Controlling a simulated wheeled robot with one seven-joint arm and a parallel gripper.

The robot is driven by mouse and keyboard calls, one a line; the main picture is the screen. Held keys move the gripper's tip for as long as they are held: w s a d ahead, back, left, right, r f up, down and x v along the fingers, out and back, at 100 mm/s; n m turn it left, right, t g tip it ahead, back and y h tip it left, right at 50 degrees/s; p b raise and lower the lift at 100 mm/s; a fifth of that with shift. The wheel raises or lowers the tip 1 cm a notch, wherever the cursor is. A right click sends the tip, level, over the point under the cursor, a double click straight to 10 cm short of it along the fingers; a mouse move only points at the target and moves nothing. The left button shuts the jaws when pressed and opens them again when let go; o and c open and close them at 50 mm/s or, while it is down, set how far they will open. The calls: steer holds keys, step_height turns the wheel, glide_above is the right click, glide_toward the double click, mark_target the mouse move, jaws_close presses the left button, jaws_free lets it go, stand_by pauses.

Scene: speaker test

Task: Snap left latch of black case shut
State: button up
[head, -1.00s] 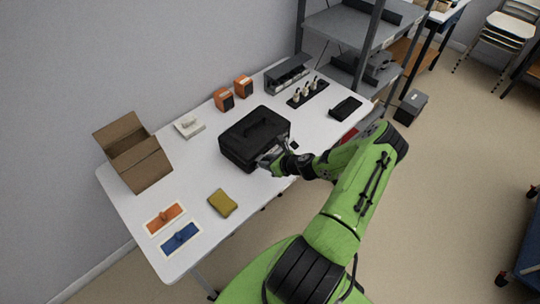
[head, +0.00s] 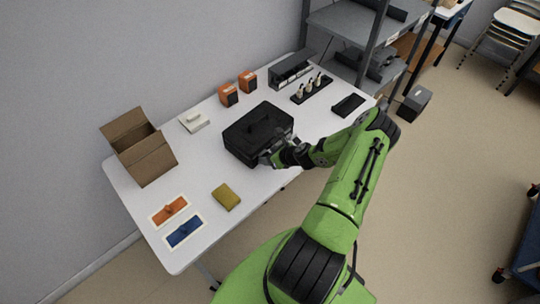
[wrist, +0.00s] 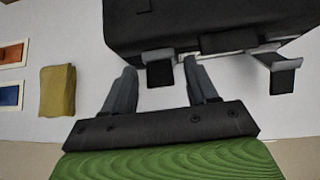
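The black case (head: 258,133) lies closed on the white table, its front toward me. In the wrist view the case (wrist: 200,22) fills the top. Its left latch (wrist: 160,72) juts out from the front edge, as does its right latch (wrist: 282,76); both stand away from the case front. My gripper (wrist: 160,68) is open, its two fingers pointing at the case front, one on each side of the left latch. I cannot tell whether a finger touches it. In the head view my gripper (head: 270,157) is at the case's front, hiding the left latch.
An open cardboard box (head: 146,158) stands at the back left. Orange boxes (head: 229,95), a bottle rack (head: 311,88) and a black tray (head: 348,104) are behind.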

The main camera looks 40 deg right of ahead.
steer(key=v, duration=1.5)
steer(key=shift+s+r+p, duration=0.25)
steer(key=shift+p, duration=0.15)
